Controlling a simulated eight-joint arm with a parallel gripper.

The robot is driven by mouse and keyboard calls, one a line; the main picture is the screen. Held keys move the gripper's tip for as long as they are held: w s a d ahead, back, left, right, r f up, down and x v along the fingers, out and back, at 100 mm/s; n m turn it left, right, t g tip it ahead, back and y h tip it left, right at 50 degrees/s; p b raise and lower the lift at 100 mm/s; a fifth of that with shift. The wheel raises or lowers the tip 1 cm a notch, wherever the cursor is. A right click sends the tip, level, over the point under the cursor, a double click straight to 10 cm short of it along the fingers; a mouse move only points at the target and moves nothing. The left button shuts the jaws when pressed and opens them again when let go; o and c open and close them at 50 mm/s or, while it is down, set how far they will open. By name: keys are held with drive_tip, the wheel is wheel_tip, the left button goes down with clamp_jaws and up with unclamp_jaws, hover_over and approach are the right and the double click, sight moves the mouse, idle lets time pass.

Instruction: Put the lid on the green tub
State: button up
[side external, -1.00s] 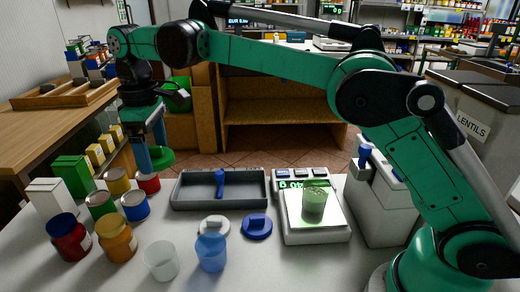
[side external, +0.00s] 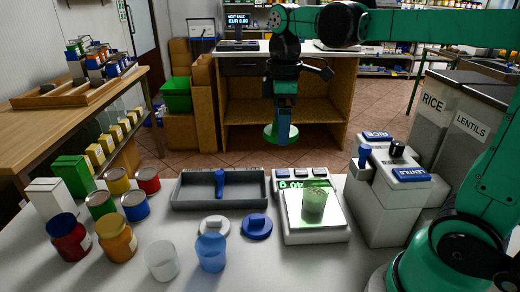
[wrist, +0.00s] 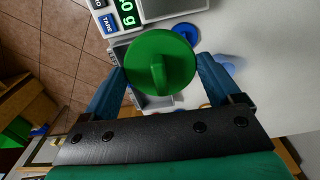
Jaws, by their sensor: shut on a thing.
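The green tub (side external: 314,206) is translucent and stands upright on the scale's pan (side external: 334,224). Its contents cannot be made out clearly. My gripper (side external: 282,136) is shut on the green lid (side external: 267,131) and holds it in the air above and behind the counter, up and left of the tub in the side view. In the wrist view the lid (wrist: 160,48) is a round green disc with a raised grip between the two blue fingers. The tub cannot be made out in the wrist view; the lid covers part of the scene.
A grey tray (side external: 190,205) with a blue-handled tool lies left of the scale. In front are a white lid (side external: 214,227), a blue lid (side external: 257,226), a white tub (side external: 161,261) and a blue tub (side external: 211,254). Several cans stand left; a dispenser (side external: 385,205) stands right.

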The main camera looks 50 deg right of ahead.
drive_tip(key=shift+s+d+f, duration=0.45)
drive_tip(key=shift+s+f, duration=0.75)
drive_tip(key=shift+f, duration=0.3)
drive_tip(key=shift+s+d+f, duration=0.5)
drive_tip(key=shift+s+f, duration=0.7)
drive_tip(key=shift+f, duration=0.3)
drive_tip(key=shift+s+d+f, duration=0.45)
drive_tip(key=shift+s+f, duration=0.75)
drive_tip(key=shift+f, duration=0.3)
drive_tip(key=shift+f, duration=0.4)
drive_tip(key=o, duration=1)
drive_tip(key=shift+r, duration=2.75)
